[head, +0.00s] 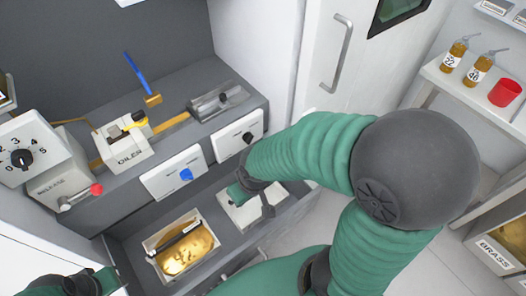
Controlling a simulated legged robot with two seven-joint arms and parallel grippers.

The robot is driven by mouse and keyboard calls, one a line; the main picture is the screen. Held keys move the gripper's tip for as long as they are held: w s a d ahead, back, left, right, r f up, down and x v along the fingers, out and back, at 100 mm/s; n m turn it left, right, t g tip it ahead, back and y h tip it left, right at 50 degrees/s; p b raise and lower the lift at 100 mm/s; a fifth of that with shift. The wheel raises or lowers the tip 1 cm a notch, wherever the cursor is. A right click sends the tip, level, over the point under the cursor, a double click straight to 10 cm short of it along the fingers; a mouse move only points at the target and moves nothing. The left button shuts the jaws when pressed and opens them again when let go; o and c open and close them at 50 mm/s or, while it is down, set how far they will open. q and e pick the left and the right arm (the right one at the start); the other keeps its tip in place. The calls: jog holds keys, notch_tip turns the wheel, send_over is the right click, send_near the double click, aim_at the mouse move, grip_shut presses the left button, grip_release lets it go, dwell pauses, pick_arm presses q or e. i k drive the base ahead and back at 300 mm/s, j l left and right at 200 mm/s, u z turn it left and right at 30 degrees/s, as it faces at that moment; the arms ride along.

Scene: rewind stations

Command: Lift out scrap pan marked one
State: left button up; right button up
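Two pans sit in the lower grey bay of the bench. The left pan (155,262) is pale with a dark bar across it and holds a golden heap (188,252). The right pan (240,217) is pale and partly hidden by my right arm. I cannot read a number on either, so I cannot tell which is marked one. My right gripper (238,194) is down at the right pan; its fingers are too hidden to tell open or shut, or whether it touches. My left gripper (105,281) is at the bottom left edge, away from both pans, its fingers unclear.
Above the bay are white fronts with a blue knob (186,175) and a black knob (248,138). A dial box (30,148), a red-knobbed lever (96,189) and a DIES box (125,155) stand on the bench. Bottles and a red cup (504,92) are on a shelf at right.

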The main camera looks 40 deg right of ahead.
aim_at(179, 249)
jog(key=z, duration=3.8)
jog(key=u, duration=0.5)
jog(key=l+u, duration=0.1)
jog(key=u, duration=1.3)
jog(key=k+u, duration=0.1)
jog(key=u, duration=1.8)
jog(key=j+u, duration=0.45)
jog(key=j, duration=0.4)
